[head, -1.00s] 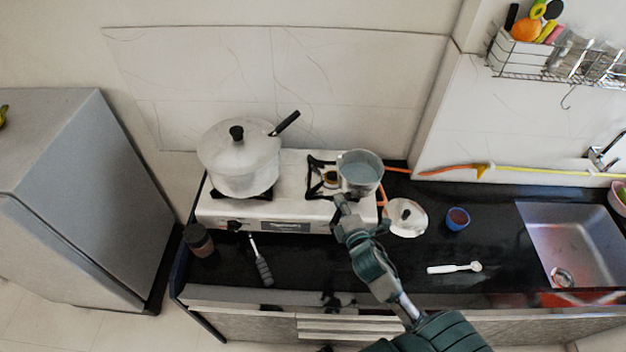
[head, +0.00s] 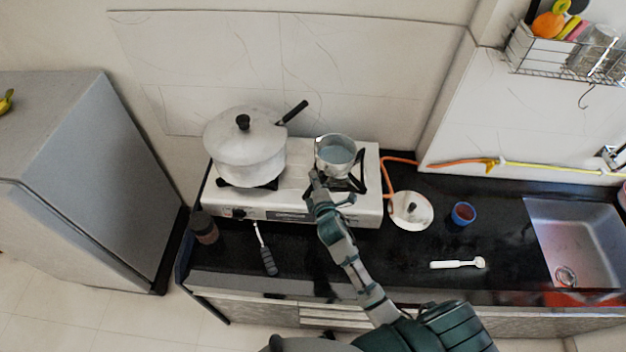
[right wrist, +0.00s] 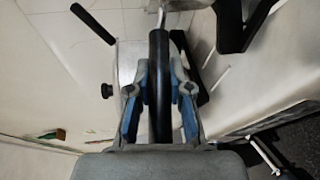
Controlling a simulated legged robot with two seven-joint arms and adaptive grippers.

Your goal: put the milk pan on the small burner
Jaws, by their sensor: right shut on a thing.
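The milk pan (head: 336,157) is a small grey metal pan, upright, at the right half of the stove in the head view. It overlaps the small burner (head: 359,172), whose black grate shows at its right and front. I cannot tell whether the pan touches the grate. My right gripper (head: 317,180) is in front of the pan. In the right wrist view my right gripper (right wrist: 160,108) is shut on the pan's black handle (right wrist: 159,60). Only a sliver of the pan shows there. My left gripper is not in view.
A large lidded pot (head: 245,155) stands on the left burner, close to the milk pan.

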